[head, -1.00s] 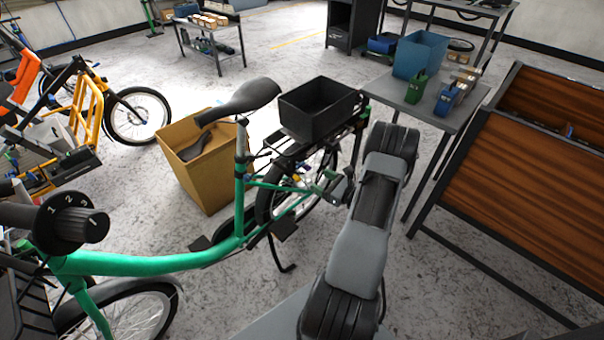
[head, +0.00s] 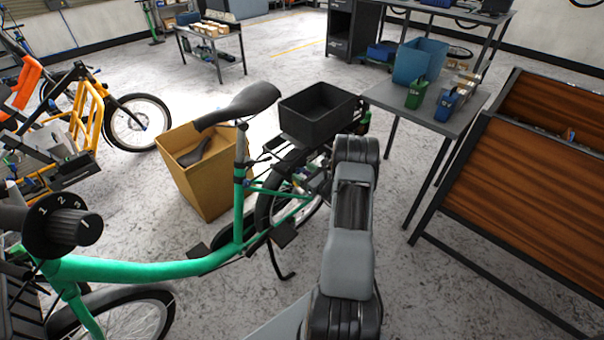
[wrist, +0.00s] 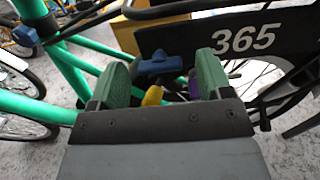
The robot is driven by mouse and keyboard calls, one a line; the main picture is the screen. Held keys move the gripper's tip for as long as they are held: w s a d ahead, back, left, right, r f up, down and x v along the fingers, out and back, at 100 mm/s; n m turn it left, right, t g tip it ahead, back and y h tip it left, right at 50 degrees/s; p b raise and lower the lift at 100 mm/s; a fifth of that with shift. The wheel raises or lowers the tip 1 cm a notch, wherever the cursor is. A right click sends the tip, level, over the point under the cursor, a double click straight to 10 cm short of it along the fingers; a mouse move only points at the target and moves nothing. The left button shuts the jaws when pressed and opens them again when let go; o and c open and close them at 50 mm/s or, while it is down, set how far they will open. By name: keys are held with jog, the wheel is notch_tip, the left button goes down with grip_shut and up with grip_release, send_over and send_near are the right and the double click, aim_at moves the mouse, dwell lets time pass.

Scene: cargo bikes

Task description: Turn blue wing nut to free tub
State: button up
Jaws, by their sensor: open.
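The black tub (head: 318,115) sits upright on the rear rack of the green bike (head: 150,266). In the wrist view, a blue wing nut (wrist: 160,64) is under the rack, just beyond and between my green fingertips. My gripper (wrist: 164,78) is open, with no visible contact with the blue nut. A yellow part (wrist: 153,96) shows lower between the fingers. A purple part (wrist: 193,86) is partly hidden by the right finger. In the head view, my arm mostly hides the gripper and the blue nut.
A dark plate marked 365 (wrist: 240,42) hangs right of the blue nut. Another blue part (wrist: 25,36) is on the frame at left. A cardboard box (head: 205,178) stands beyond the bike. A grey table (head: 425,112) and brown-panelled rack (head: 535,190) stand at right.

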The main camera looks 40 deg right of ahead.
jog(key=shift+w+a, duration=0.1)
jog(key=shift+w, duration=0.35)
jog(key=shift+c, duration=0.3)
jog(key=c, duration=0.9)
jog(key=shift+o, duration=0.2)
